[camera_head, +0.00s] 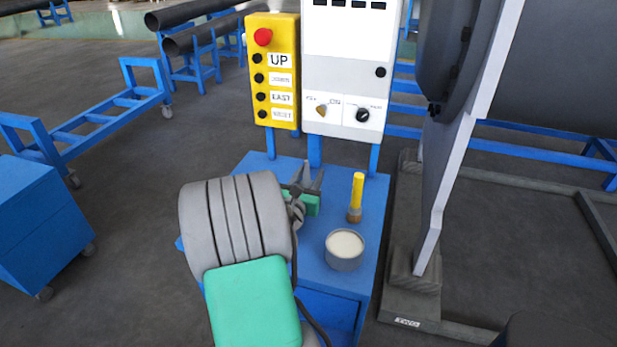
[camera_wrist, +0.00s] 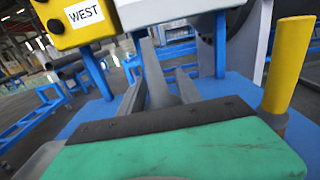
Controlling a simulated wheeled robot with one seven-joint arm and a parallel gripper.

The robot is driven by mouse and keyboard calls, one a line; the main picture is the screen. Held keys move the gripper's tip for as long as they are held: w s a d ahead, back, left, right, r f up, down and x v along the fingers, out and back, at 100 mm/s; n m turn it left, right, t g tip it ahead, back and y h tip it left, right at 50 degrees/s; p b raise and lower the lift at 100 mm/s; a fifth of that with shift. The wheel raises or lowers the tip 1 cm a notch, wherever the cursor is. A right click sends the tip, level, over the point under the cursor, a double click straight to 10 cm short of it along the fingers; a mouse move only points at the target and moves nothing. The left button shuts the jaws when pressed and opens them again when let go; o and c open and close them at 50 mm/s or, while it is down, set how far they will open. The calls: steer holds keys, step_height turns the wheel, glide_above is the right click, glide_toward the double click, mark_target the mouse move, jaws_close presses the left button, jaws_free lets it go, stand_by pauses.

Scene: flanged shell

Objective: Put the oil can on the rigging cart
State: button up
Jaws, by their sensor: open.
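In the wrist view my gripper (camera_wrist: 163,70) points toward the panel posts. A blue box-like cart (camera_head: 38,222) on castors is at the left edge, partly cut off. I cannot tell whether it is the rigging cart.
A yellow-handled brush (camera_head: 357,193) stands upright beside an open round tin (camera_head: 345,253), right of my gripper. A yellow button box (camera_head: 274,80) and a grey panel (camera_head: 346,85) rise behind. A large flanged shell (camera_head: 447,150) stands right. A low blue trolley (camera_head: 120,105) is left.

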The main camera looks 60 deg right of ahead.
steer(key=shift+a+r, duration=0.1)
steer(key=shift+r, duration=0.05)
steer(key=a, duration=0.3)
steer(key=s+a+b, duration=0.1)
steer(key=a, duration=0.6)
steer(key=shift+s+a, duration=0.3)
steer(key=shift+a, duration=0.1)
steer(key=shift+s+a, duration=0.15)
steer(key=shift+a, duration=0.25)
